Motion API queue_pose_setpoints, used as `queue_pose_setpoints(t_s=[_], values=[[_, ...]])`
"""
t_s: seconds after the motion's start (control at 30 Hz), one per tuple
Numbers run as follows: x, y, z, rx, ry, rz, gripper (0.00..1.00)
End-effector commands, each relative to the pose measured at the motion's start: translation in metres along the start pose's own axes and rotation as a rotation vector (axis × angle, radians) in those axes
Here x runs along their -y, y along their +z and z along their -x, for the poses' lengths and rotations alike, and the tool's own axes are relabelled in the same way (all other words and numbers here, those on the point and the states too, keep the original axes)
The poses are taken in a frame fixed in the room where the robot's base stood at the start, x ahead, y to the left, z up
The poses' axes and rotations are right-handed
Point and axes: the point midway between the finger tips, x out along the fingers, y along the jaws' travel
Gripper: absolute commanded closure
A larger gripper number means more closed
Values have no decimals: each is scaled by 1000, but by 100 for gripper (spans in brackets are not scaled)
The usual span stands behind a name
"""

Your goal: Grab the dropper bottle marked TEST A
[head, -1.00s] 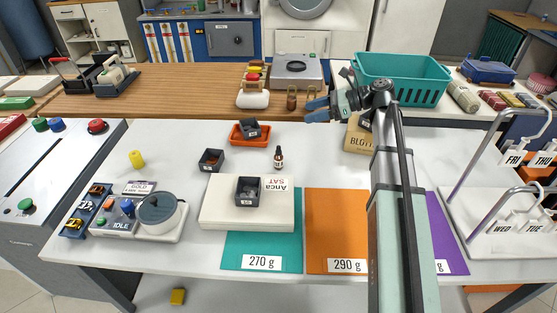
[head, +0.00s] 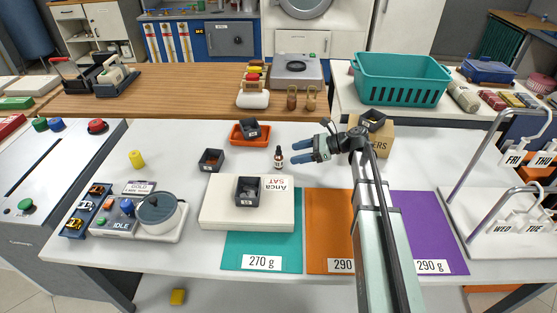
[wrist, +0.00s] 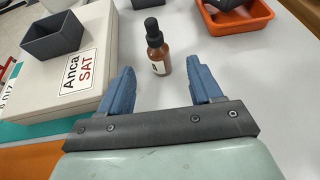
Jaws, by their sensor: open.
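A small brown dropper bottle (head: 279,158) with a black cap stands upright on the white table, behind the cream box. In the wrist view the dropper bottle (wrist: 157,50) stands ahead of my open fingers, roughly in line with the gap between them. Its pale label is partly visible; the wording is too small to read. My gripper (head: 306,149) is open and empty, just to the right of the bottle in the head view and apart from it. In the wrist view the blue fingers of my gripper (wrist: 160,85) are spread wide.
A cream box (head: 225,215) marked "Anca SAT" carries a dark bin (head: 249,192). Another dark bin (head: 211,160) and an orange tray (head: 243,139) stand near the bottle. A cardboard box (head: 383,143) is at right, behind my arm.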

Motion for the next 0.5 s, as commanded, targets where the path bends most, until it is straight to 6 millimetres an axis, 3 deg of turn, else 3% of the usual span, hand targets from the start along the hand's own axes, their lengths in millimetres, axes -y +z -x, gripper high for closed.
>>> queue_pose_setpoints(t_s=[0.2,0.5], values=[[0,0,-34,0,1,-1,36],[0,0,-48,0,-1,-1,36]])
